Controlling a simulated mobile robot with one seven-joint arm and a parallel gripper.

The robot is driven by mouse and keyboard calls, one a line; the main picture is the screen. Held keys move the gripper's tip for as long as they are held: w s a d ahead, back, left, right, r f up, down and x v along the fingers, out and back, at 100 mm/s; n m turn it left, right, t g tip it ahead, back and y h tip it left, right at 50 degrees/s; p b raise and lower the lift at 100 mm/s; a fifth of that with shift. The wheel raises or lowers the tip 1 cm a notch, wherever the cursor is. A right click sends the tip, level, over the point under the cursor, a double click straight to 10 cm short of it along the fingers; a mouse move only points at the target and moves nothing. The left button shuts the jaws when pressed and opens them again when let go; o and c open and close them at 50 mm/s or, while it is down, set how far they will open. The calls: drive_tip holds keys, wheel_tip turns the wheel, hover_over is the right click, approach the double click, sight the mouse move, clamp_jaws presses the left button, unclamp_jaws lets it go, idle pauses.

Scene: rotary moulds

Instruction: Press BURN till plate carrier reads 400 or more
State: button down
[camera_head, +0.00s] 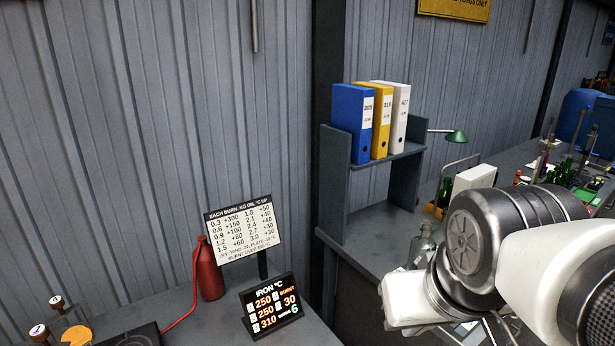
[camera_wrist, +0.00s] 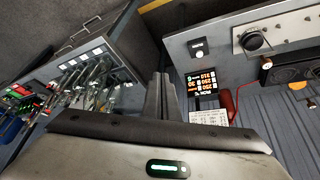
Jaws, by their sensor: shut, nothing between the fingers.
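The IRON °C display (camera_head: 270,305) stands on the bench at the lower middle of the head view. Its rows read 250, 250 and 310, with 30 under BURNT and a 6 below. I cannot tell which row is the plate carrier. The display also shows upside down in the wrist view (camera_wrist: 203,80). A small dark panel with a pale round button (camera_wrist: 198,49) lies beyond it there; I cannot read a BURN label on it. My gripper (camera_wrist: 160,80) is shut and empty, apart from the display and button. In the head view my arm hides the gripper.
A burn chart (camera_head: 243,230) stands behind the display, beside a red bottle (camera_head: 209,272) with a hose. A dark plate (camera_head: 132,337) and an orange disc (camera_head: 77,335) are lower left. A shelf with binders (camera_head: 381,122) and a cluttered bench are right.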

drive_tip(key=w+a+f+n+t+h+b, duration=0.1)
drive_tip(key=w+a+f+n+h+b, duration=0.45)
drive_tip(key=w+f+n, duration=0.85)
drive_tip(key=a+f+n+t+y, duration=0.1)
drive_tip(key=a+f+n, duration=0.2)
drive_tip(key=a+n, duration=0.1)
drive_tip(key=w+a+f+n+t+y, duration=0.1)
drive_tip(key=a+f+n, duration=0.2)
drive_tip(key=a, duration=0.4)
drive_tip(key=shift+w+a+f+n+p, duration=0.2)
drive_tip(key=shift+n+p, duration=0.15)
drive_tip(key=shift+n, duration=0.35)
drive_tip(key=shift+y, duration=0.25)
wheel_tip(320, 180, down, 8)
drive_tip(key=b, duration=0.7)
drive_tip(key=shift+d, duration=0.1)
drive_tip(key=shift+f+b, duration=0.35)
drive_tip(key=shift+b, duration=0.05)
drive_tip(key=shift+f, duration=0.15)
drive_tip(key=shift+f+b, duration=0.3)
drive_tip(key=shift+b, duration=0.3)
